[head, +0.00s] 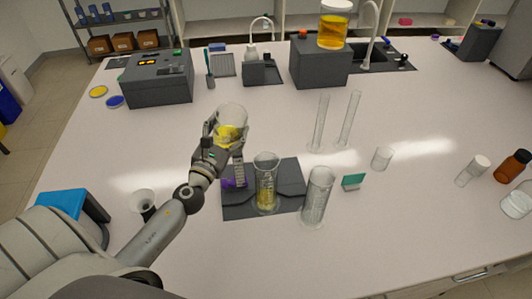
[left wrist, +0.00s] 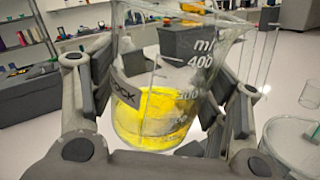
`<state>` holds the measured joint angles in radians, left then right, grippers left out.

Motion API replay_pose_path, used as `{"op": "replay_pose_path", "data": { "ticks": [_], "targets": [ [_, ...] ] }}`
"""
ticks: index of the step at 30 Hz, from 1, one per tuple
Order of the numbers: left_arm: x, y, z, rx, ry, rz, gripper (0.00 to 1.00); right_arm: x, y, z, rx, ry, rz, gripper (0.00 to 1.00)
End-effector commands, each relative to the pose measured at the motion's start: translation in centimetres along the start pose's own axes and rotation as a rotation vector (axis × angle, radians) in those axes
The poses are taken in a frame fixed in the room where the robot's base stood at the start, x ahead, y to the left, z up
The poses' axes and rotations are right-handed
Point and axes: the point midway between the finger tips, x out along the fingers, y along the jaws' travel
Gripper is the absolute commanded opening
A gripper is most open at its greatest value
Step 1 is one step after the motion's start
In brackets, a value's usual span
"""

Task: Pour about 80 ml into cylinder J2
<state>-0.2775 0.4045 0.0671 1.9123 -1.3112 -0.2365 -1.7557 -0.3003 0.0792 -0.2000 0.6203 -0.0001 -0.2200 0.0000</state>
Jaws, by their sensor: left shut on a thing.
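My left gripper (head: 222,138) is shut around a clear glass beaker (head: 232,116) with yellow liquid in its lower part. That cylinder stands on a dark grey base (head: 235,205). A second cylinder (head: 319,190), seemingly empty, stands just right of the base. I cannot read which is J2. No stream shows.
Two tall thin tubes (head: 349,118) stand behind. A green card (head: 353,181) and a small clear beaker (head: 382,158) are to the right. A jar of yellow liquid (head: 333,28) sits on a grey box (head: 318,66) at the back.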

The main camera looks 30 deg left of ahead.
Motion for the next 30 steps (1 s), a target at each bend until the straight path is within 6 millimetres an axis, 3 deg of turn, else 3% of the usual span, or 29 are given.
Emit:
{"op": "replay_pose_path", "data": {
  "ticks": [1, 4, 15, 30],
  "targets": [
    [0.1, 0.4, -0.3, -0.069, 0.025, 0.002, 0.37, -0.9, 0.0, -0.1, 0.0, 0.0, 0.0, 0.82],
    [0.2, 0.5, -1.1, -0.13, 0.043, 0.0, 0.37, -0.4, 0.0, -0.1, 0.0, 0.0, 0.0, 0.82],
    [0.4, 1.2, -0.8, -0.261, 0.085, -0.001, 0.37, -0.3, 0.1, 0.0, 0.0, 0.0, 0.001, 0.82],
    [0.5, 1.4, -0.8, -0.298, 0.097, -0.001, 0.37, -0.3, 0.1, 0.0, 0.0, 0.0, 0.001, 0.82]
  ]
}}
